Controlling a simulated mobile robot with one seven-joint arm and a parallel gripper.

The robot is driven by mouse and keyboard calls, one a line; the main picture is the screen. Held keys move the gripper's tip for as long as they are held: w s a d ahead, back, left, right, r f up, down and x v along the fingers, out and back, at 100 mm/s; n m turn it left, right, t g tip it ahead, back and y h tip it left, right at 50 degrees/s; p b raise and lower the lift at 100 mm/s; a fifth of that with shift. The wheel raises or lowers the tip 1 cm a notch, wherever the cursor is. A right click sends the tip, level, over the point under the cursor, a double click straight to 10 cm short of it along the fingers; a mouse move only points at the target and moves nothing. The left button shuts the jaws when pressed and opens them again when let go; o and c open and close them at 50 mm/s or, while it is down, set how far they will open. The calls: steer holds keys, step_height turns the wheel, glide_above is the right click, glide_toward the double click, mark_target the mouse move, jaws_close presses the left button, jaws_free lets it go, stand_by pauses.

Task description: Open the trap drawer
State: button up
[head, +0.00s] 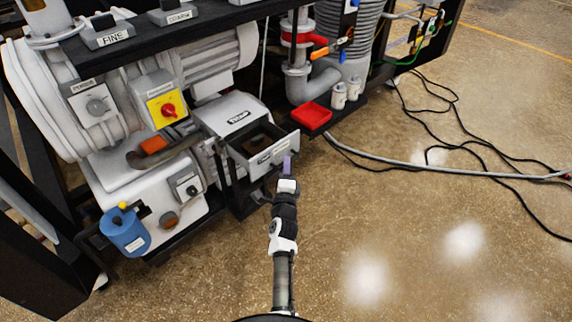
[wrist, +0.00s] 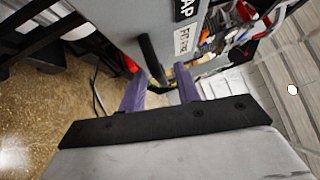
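The trap (head: 236,112) is a light grey box low on the furnace frame in the head view. Its drawer (head: 264,152) stands pulled out at the front, with its dark inside showing from above. In the wrist view the drawer's grey front (wrist: 120,22) carries labels and a black bar handle (wrist: 151,58). My gripper (head: 287,164) is just in front of the drawer front. In the wrist view my gripper (wrist: 160,76) has its purple fingers apart, with the handle's near end between or just beyond the fingertips. I cannot tell whether they touch it.
A red tray (head: 311,116) sits right of the drawer, near two small white containers (head: 345,95). A blue canister (head: 126,232) and a white pump body stand left. A grey hose (head: 440,168) and black cables lie on the floor at right. The floor in front is clear.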

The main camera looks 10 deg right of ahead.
steer(key=s+a+f, duration=0.1)
steer(key=s, duration=0.9)
steer(key=shift+s+a+f+b, duration=0.2)
steer(key=shift+a+b, duration=0.2)
steer(key=shift+b, duration=0.05)
